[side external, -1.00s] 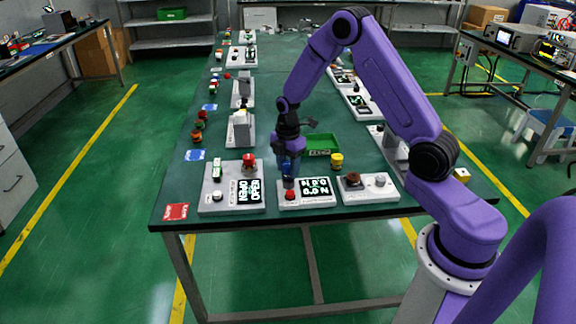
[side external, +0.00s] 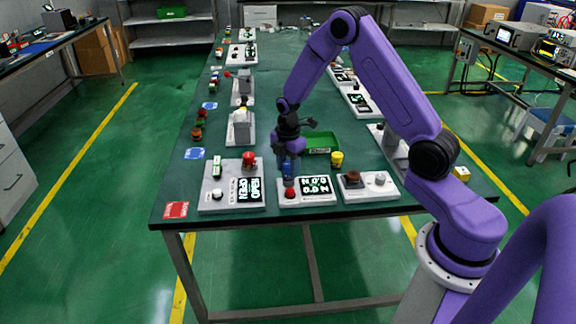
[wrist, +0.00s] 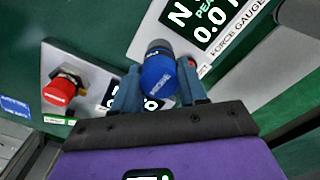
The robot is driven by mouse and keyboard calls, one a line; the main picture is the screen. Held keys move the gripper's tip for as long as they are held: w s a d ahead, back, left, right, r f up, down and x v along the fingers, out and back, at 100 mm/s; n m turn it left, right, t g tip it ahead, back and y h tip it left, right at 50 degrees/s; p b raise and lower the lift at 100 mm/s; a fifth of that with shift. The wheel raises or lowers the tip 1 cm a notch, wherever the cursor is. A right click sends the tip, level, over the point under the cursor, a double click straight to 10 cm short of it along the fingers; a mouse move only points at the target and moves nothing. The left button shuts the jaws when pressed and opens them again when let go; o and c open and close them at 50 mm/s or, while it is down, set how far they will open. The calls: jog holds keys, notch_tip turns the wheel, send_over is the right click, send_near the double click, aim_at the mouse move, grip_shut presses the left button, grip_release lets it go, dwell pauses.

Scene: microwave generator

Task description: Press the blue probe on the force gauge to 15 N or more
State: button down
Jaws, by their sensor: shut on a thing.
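My gripper (wrist: 160,90) is shut on the probe, one finger on each side. In the side view my gripper (side external: 288,162) points down. The force gauge (wrist: 245,80) is a pale plate with a display (side external: 314,185); its readings look near zero, with small digits hard to read. Whether the probe's lower end touches the gauge is unclear.
A red button (side external: 290,193) sits on the gauge. To the left is a panel with a red mushroom button (side external: 249,160), to the right a panel with knobs (side external: 368,187). A green bin (side external: 321,142) and a yellow object (side external: 337,159) stand behind the gauge.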

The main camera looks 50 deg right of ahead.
jog(key=shift+f, duration=0.55)
dwell(1.7)
jog(key=shift+r, duration=3.55)
jog(key=shift+s+a+r+m, duration=0.25)
jog(key=shift+a+m, duration=0.1)
jog(key=shift+m, duration=0.15)
jog(key=s+a+r+m, duration=0.5)
jog(key=a+m, duration=0.3)
jog(key=m, duration=0.8)
jog(key=shift+s+r, duration=0.3)
jog(key=shift+s, duration=0.55)
